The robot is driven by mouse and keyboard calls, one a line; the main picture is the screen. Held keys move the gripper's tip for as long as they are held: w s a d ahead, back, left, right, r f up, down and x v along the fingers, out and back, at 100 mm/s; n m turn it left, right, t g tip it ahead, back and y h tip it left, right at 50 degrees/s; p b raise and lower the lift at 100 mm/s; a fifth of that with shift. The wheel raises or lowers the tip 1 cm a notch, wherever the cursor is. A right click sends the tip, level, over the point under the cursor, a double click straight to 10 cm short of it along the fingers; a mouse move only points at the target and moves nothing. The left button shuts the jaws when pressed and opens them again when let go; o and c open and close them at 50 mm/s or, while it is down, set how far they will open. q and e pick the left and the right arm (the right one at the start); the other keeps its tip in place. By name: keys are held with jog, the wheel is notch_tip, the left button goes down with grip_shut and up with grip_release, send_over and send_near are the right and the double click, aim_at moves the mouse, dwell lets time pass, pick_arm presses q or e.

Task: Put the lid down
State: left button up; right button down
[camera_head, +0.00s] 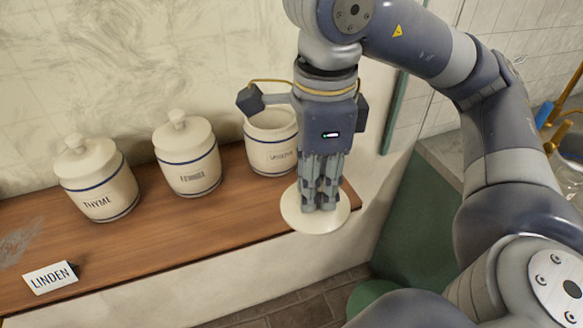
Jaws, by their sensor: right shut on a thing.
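My right gripper (319,204) points down and is shut on a round cream lid (297,220). The fingers cover the lid's knob. The lid appears at the front edge of the wooden shelf, near its right end; I cannot tell whether it touches the wood. An open cream jar (270,150) with a blue band stands behind and left of the gripper, with no lid on it. Its label is partly unreadable, and the gripper hides some of its right side. My left gripper is not in view.
Two lidded jars stand left on the shelf (150,235): the THYME jar (100,185) and another jar (188,163) with an unclear label. A LINDEN card (50,277) lies at the front left. The shelf's front middle is clear. Glassware (570,165) stands far right.

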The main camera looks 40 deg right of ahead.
jog(key=w+f, duration=0.1)
jog(key=w, duration=0.2)
jog(key=w+d+f+p, duration=0.1)
jog(key=w, duration=0.1)
jog(key=w+d+f, duration=0.1)
jog(key=w, duration=0.2)
jog(key=shift+w+p, duration=0.35)
jog(key=shift+p, duration=0.05)
notch_tip(320, 180, down, 3)
jog(key=shift+s+f+p, duration=0.1)
jog(key=shift+f+p, duration=0.05)
jog(key=shift+p, duration=0.35)
jog(key=shift+w+f+p, duration=0.15)
jog(key=shift+w+p, duration=0.1)
jog(key=shift+p, duration=0.1)
jog(key=shift+d+f, duration=0.1)
jog(key=shift+f, duration=0.1)
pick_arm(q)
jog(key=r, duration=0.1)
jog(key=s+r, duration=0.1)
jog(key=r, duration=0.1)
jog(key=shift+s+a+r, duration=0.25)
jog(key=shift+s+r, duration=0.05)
